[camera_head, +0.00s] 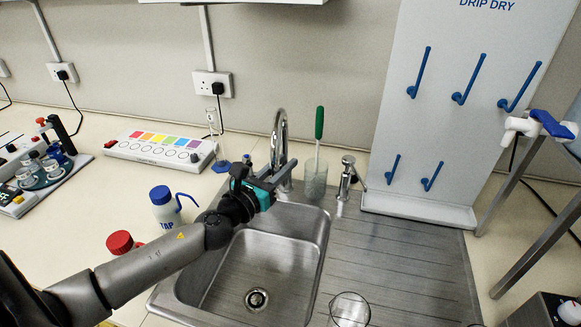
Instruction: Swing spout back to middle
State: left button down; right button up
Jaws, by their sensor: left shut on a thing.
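The chrome gooseneck spout (281,128) stands at the back edge of the steel sink (325,232). Its arch rises behind my left gripper, and its lower part is partly hidden by the gripper. My left gripper (277,177) reaches in from the left over the back of the basin and is shut on the spout near its lower end. The exact contact is hard to see. From this high view the spout looks nearly edge-on, so its swing angle is hard to tell. My right gripper is not in view.
A glass with a green-handled brush (318,125) and a small tap (347,175) stand right of the spout. A wash bottle (165,206) and red-capped bottle (121,243) stand left of the sink. A glass beaker (350,310) is at the front of the ridged drainboard (400,265).

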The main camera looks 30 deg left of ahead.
pick_arm(q)
jog(key=shift+s+a+f, duration=0.15)
jog(key=shift+s+a, duration=0.3)
jog(key=shift+a, duration=0.35)
jog(key=c, duration=0.9)
grip_release()
jog(key=shift+s, duration=0.15)
jog(key=shift+o, duration=1)
jog(key=shift+a, duration=0.1)
jog(key=s+b, duration=0.4)
jog(key=s, duration=1.1)
jog(key=shift+a+b, duration=0.4)
jog(key=shift+s, duration=0.1)
